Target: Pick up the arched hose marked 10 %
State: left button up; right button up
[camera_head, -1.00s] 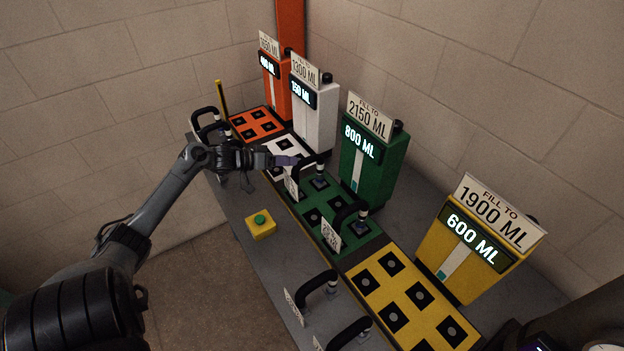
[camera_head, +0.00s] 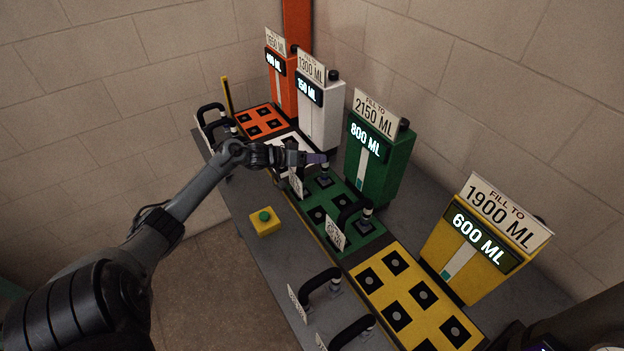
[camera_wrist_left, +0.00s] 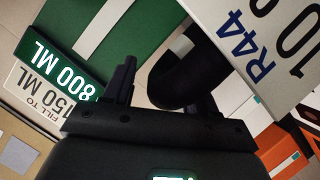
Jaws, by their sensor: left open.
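The arched black hose (camera_wrist_left: 178,72) shows in the left wrist view beside a white tag (camera_wrist_left: 268,35) reading "R44" and "10", with the rest cut off. In the head view its tag (camera_head: 296,184) hangs at the border of the white and green plates, and the arch is mostly hidden by my left gripper (camera_head: 308,158). My left gripper (camera_wrist_left: 165,95) is open. The hose lies close in front of its jaws, apparently between the fingers; I cannot tell whether they touch it. My right gripper is not in view.
Other arched hoses stand on the green plate (camera_head: 350,213), at the table's front edge (camera_head: 320,285) and at the far left (camera_head: 212,113). A green dispenser (camera_head: 381,160) and a white dispenser (camera_head: 318,122) stand close behind. A yellow button box (camera_head: 264,228) sits in front.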

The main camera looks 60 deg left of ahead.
pick_arm(q)
grip_shut()
dwell(0.3)
jog(key=shift+r, duration=0.15)
